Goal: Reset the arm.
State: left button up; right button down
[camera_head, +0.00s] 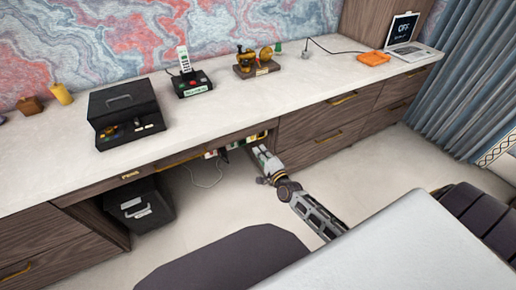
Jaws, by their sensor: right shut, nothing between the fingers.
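My right gripper (262,156) reaches up from the lower right, just in front of the desk's front edge and below its white top. It is shut with nothing visible in its jaws. Close to its left, under the desk edge, is a strip of small coloured items (222,150) with a thin cable hanging from it. I cannot tell whether the gripper touches anything there. My left gripper is not in view.
The white desktop (222,114) holds a black box (124,112), a device with buttons (190,83), a brass object (258,62), an orange item (373,58) and a laptop (407,50). A black case (140,205) stands below. A dark chair (225,262) is in front.

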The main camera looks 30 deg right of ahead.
jog(key=shift+s, duration=0.25)
dwell(0.4)
